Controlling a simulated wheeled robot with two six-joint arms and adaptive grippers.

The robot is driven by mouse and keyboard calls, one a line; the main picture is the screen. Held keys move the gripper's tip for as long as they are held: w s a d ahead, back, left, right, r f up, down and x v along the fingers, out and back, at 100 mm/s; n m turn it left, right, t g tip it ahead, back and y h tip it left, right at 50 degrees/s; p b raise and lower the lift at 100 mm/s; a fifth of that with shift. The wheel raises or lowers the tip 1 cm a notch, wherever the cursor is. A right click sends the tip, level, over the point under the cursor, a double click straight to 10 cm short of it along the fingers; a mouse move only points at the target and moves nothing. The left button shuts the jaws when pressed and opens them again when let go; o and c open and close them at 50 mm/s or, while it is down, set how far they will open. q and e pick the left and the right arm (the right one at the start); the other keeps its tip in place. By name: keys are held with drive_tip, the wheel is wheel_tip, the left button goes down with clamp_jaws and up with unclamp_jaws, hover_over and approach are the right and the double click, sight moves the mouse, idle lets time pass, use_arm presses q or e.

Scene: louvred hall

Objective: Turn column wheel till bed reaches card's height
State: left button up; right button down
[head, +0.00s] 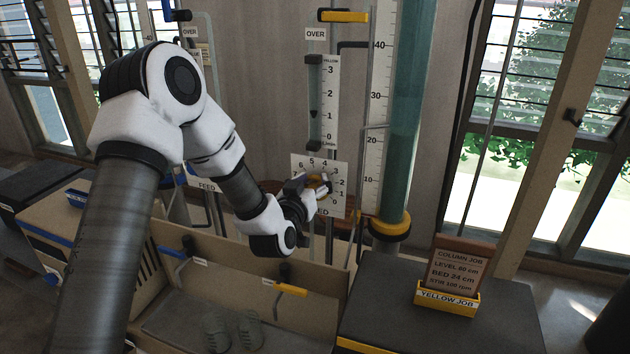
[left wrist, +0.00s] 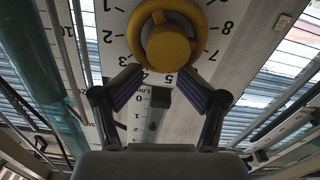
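The yellow wheel (head: 326,181) is on a white number plate (head: 336,202) left of the column. In the left wrist view the wheel (left wrist: 168,42) is large, with a raised round middle and numbers around it. My left gripper (head: 314,186) is at the wheel and partly covers it. Its fingers (left wrist: 163,76) are apart at the wheel's lower edge, not closed on it. The glass column (head: 408,110) holds teal filling beside a height scale (head: 378,120); I cannot make out the bed's top. The card (head: 457,268) reads LEVEL 80 cm, BED 24 cm. My right gripper is out of view.
A flow tube (head: 314,105) with a 0 to 3 scale stands above the plate. A low wooden bin (head: 240,250) with yellow and blue levers lies beneath my arm. A dark-topped cabinet (head: 385,300) carries the yellow card holder (head: 447,298); most of its top is clear.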

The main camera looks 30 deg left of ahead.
use_arm(q)
wheel_tip(320, 180, up, 2)
drive_tip(key=shift+p, duration=0.7)
drive_tip(key=shift+f, duration=0.3)
drive_tip(key=s+d+f+n+b, duration=0.2)
drive_tip(key=s+f+n+b, duration=0.3)
drive_tip(key=s+n+b, duration=0.3)
drive_tip(key=shift+m, duration=0.4)
drive_tip(key=p+x, duration=0.2)
drive_tip(key=x, duration=0.5)
drive_tip(key=shift+w+a+r+p, duration=0.1)
drive_tip(key=shift+w+a+p, duration=0.05)
drive_tip(key=shift+w+p, duration=0.25)
drive_tip(key=shift+r, duration=0.15)
drive_tip(key=shift+w, duration=0.1)
drive_tip(key=shift+c, duration=0.3)
